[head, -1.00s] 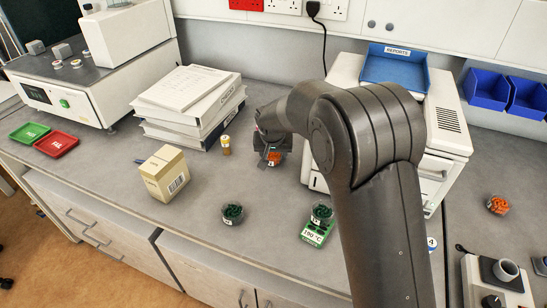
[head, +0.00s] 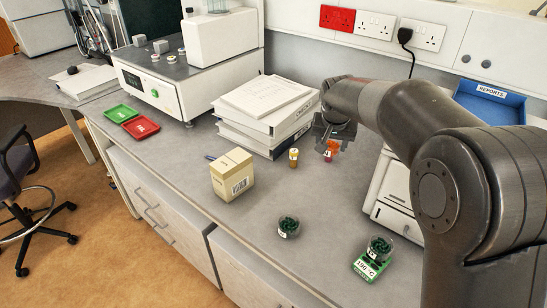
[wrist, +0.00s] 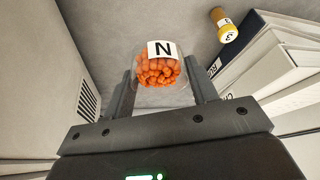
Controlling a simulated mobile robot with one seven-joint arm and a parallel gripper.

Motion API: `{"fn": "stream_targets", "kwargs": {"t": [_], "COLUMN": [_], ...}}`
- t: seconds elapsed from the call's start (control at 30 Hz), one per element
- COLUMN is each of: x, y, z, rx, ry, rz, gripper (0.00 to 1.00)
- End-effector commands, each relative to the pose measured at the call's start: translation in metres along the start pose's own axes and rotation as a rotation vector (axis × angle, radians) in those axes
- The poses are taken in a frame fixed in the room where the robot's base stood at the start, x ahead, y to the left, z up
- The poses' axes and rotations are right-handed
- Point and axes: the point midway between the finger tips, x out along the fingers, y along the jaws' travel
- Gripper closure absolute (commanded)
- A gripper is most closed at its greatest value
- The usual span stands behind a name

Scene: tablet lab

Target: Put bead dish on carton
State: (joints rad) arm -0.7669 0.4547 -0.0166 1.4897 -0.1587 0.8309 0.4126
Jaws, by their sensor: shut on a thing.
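My gripper (head: 333,140) is shut on a clear bead dish (head: 331,151) of orange beads. In the wrist view the dish (wrist: 158,68) sits between the two fingers and bears a white label with the letter N. It appears held above the counter, beside the binder stack. The tan carton (head: 232,176) stands upright on the counter, left of and nearer than my gripper, with a barcode label on its side. Its top looks flat and bare. Two other bead dishes hold green beads: one on the counter (head: 289,227), one on a green device (head: 367,268).
A small orange vial (head: 294,157) stands between the carton and my gripper. White binders (head: 268,122) are stacked behind. Green (head: 121,114) and red (head: 141,127) trays lie left. A white machine (head: 393,190) is at right. Counter around the carton's front is clear.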

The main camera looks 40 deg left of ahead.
Motion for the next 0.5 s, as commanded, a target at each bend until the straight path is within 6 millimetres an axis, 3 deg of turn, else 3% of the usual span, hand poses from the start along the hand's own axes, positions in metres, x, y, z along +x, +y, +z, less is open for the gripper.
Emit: {"fn": "stream_targets", "kwargs": {"t": [0.03, 0.2, 0.33, 0.5], "x": [-0.015, -0.065, -0.098, -0.123], "y": [-0.021, -0.084, -0.121, -0.147], "z": [0.0, 0.01, 0.021, 0.031], "rx": [-0.038, -0.169, -0.253, -0.317], "ry": [0.006, 0.005, 0.004, 0.002], "rz": [-0.019, -0.073, -0.107, -0.134], "gripper": [0.71, 0.71, 0.71, 0.71]}}
